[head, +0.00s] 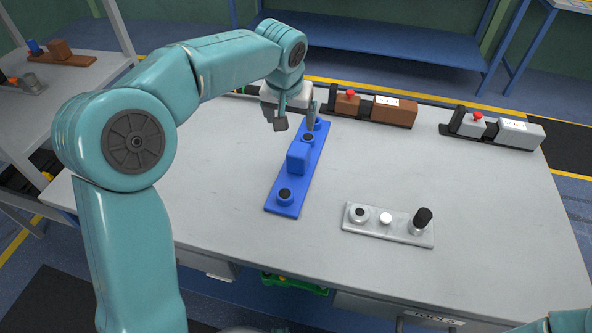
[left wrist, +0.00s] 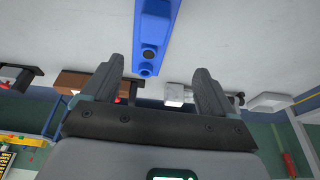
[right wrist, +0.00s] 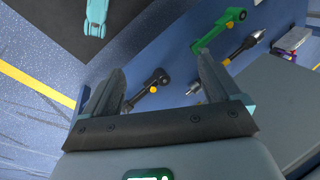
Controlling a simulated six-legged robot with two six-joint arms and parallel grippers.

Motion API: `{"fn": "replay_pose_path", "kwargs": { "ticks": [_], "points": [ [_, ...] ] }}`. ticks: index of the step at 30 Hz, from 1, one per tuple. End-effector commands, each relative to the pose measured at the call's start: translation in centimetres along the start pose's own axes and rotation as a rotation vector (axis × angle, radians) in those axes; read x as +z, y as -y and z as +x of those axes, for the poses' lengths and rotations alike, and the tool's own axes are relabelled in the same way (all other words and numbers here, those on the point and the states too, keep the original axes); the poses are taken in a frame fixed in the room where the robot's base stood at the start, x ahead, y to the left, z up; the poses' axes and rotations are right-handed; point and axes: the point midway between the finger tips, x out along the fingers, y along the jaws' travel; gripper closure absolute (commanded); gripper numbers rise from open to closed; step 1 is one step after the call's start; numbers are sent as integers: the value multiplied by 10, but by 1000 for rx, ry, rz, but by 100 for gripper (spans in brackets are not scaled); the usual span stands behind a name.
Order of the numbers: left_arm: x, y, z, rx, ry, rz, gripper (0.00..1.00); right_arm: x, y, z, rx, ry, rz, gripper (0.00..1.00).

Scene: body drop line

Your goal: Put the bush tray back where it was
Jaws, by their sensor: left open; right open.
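A long blue tray (head: 293,180) lies on the grey table, running away from me, with a raised block in its middle and dark-centred round bushes along it. It also shows in the left wrist view (left wrist: 154,22), its end between the fingers. A pale grey tray (head: 390,236) to its right holds a ring, a white knob and a black-topped peg. I cannot tell for sure which is the bush tray. My left gripper (head: 293,119) is open and empty near the blue tray's far end. My right gripper (right wrist: 162,82) is open and empty, away from both trays.
Brown (head: 375,108) and grey (head: 492,129) fixtures with red buttons stand along the table's back edge. A side shelf (head: 60,85) at left holds small parts. Tools, one with a green handle (right wrist: 218,32), show in the right wrist view. The table's right side is clear.

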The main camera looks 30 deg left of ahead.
Motion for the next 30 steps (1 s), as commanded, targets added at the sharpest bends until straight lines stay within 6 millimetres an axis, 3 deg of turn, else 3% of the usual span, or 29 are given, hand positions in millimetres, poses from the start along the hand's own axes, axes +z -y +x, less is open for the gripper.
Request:
{"fn": "replay_pose_path", "kwargs": {
  "ticks": [1,3,7,10,22,30],
  "points": [
    [6,-3,4,6,-20,7,13,0,-6,16,0,0,0,8],
    [8,-5,-2,14,-43,12,13,-1,-8,24,0,0,0,8],
    [8,-9,-11,26,-76,16,13,-1,-12,32,0,-1,0,8],
    [8,-12,-6,28,-79,20,13,-1,-12,34,0,-1,0,8],
    [2,-14,78,28,-74,22,13,-1,-15,42,0,-1,0,8],
    [-1,-14,103,29,-78,20,13,-1,-15,42,0,-1,0,8]
  ]
}}
